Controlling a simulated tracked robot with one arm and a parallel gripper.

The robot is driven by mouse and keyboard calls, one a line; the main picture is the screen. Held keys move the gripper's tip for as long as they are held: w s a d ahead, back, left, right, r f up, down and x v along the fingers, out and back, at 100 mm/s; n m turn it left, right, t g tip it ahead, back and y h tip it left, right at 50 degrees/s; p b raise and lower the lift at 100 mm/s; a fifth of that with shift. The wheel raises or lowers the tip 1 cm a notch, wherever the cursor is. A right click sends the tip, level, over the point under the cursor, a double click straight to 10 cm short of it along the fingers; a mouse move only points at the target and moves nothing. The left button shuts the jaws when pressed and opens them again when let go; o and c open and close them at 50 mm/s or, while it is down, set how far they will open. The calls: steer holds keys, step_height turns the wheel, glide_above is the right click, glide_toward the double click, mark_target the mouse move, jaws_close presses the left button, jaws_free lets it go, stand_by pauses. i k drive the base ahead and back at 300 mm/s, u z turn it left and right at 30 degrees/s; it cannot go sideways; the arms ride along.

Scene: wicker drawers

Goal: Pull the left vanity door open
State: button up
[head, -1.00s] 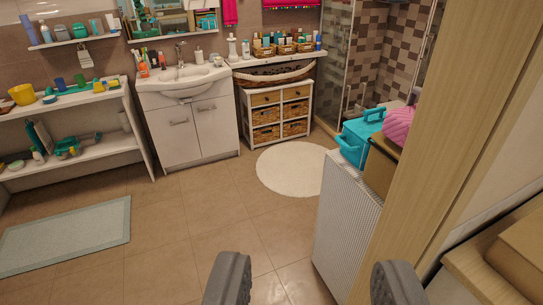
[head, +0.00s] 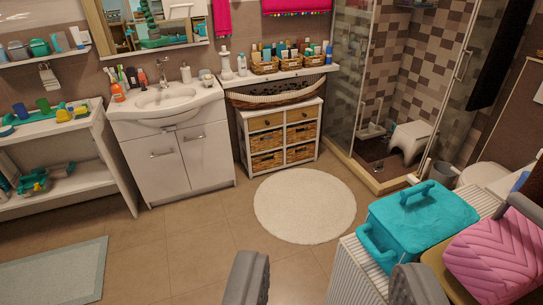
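The white vanity (head: 178,150) stands against the back wall with a sink (head: 165,97) on top. Its left door (head: 157,168) is shut and has a horizontal metal handle (head: 162,154) near the top. The right door (head: 207,155) is also shut, with its own handle (head: 194,138).
A radiator (head: 354,272) with a teal box (head: 419,222) and a pink bag (head: 500,252) is close at the right. Open shelves (head: 115,165) stand left of the vanity. A wicker drawer unit (head: 282,140) stands right. Tiled floor (head: 190,235) is clear ahead, with a round rug (head: 304,206).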

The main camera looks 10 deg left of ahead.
mark_target(155, 162)
steer(key=u, duration=0.15)
steer(key=i, duration=1.4)
steer(key=u, duration=0.5)
steer(key=i, duration=2)
steer(key=u, duration=0.35)
